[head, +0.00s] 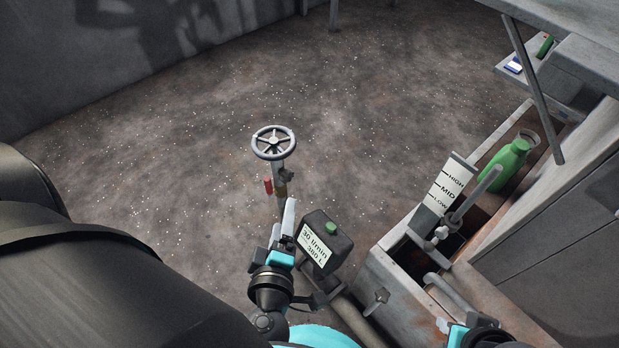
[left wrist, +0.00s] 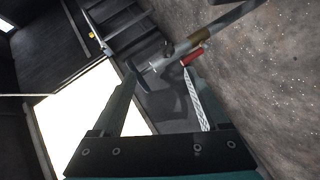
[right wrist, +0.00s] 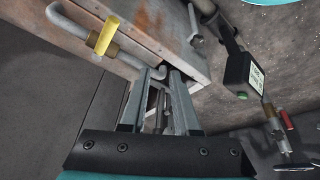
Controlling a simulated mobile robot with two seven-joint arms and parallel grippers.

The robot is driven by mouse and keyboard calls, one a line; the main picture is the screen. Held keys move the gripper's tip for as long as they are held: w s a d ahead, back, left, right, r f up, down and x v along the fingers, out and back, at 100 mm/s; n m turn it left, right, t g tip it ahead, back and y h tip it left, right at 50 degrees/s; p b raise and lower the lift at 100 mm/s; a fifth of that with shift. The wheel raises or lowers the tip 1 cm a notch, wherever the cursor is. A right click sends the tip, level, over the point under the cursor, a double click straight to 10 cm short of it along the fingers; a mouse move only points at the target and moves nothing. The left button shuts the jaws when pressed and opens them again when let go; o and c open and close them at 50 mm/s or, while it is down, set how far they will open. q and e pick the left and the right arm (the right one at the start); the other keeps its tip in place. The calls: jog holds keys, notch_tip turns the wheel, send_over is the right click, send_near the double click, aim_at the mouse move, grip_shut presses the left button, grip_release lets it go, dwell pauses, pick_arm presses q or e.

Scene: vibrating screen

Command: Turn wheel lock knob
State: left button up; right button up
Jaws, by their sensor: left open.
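A grey spoked handwheel (head: 273,142) stands on an upright pipe in the head view. A small red knob (head: 268,186) sticks out from the pipe below the wheel. It also shows in the left wrist view (left wrist: 192,56). I cannot tell for sure which part is the lock knob. My left gripper (head: 284,212) is open just below the red knob. In the left wrist view its right fingertip is close to the knob; whether they touch is unclear. My right gripper (right wrist: 166,74) is slightly open and empty near the metal box at the right.
A dark flow meter box (head: 325,242) with a green cap stands just right of my left gripper. A metal trough (head: 390,285) with a level gauge (head: 445,185) and a green bottle (head: 507,160) lies to the right. Floor beyond the wheel is clear.

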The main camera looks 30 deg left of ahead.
pick_arm(q)
jog(key=b, duration=0.2)
send_near(286, 179)
jog(key=shift+g+y, duration=0.3)
jog(key=shift+d+b+x, duration=0.15)
jog(key=shift+b+x, duration=0.35)
jog(key=shift+x, duration=1.35)
jog(key=shift+d+b+x, duration=0.1)
jog(key=shift+b+x, duration=0.4)
jog(key=shift+x, duration=1.3)
jog(key=shift+w+a+f, duration=0.25)
jog(key=shift+w+f, duration=0.05)
jog(key=shift+w, duration=0.3)
jog(key=shift+w+a+f+b, duration=0.2)
jog(key=shift+w+a+b, duration=0.1)
jog(key=shift+w+b, duration=0.2)
pick_arm(e)
jog(key=w+a+r+t+y, duration=0.2)
jog(key=w+a+t+y, duration=0.1)
jog(key=w+a+t, duration=0.2)
jog(key=shift+a+r+n+t, duration=0.15)
jog(key=shift+a+n+t, duration=0.15)
jog(key=shift+a+t, duration=0.65)
jog(key=shift+w+a+g, duration=0.1)
jog(key=shift+a+g, duration=0.15)
pick_arm(q)
jog(key=shift+n, duration=0.3)
jog(key=shift+c, duration=0.2)
grip_shut()
